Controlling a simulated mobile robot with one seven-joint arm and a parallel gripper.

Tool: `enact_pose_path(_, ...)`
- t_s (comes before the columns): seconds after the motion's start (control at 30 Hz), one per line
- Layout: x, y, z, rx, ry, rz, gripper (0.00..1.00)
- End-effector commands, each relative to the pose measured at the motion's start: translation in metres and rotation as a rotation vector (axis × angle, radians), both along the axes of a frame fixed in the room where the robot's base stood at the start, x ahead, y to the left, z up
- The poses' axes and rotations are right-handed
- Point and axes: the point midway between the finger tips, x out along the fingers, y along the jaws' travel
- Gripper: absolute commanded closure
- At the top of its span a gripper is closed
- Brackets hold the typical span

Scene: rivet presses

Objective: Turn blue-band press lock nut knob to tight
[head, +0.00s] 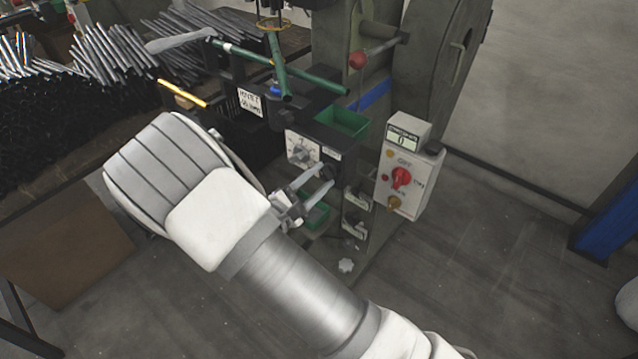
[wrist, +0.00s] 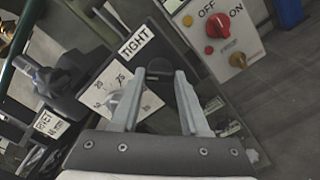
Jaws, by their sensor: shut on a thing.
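The press with the blue band (head: 372,95) stands in the middle of the head view. Its dark lock nut knob (wrist: 158,68) is between my fingertips in the wrist view, just below the white TIGHT label (wrist: 136,40). My gripper (head: 325,174) reaches the press front from the lower left. It also shows in the wrist view (wrist: 161,76), its two pale fingers on either side of the knob and shut on it. The fingers hide part of the knob, and its turn angle cannot be read.
A white scale plate (head: 302,149) with a grey pointer sits left of the knob. A control box (head: 405,170) with a red switch is on the right. A green bin (head: 342,121) is above, and a black star knob (wrist: 62,82) is at left in the wrist view.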

Motion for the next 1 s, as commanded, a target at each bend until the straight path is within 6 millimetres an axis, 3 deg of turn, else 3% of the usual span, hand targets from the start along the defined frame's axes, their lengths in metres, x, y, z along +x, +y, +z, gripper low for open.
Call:
enact_pose_path(0.6,-0.0005,0.0006,-0.0048,0.435,-0.336,0.0,1.0)
enact_pose_path(1.0,-0.0005,0.0008,-0.0022,0.578,-0.449,0.001,1.0)
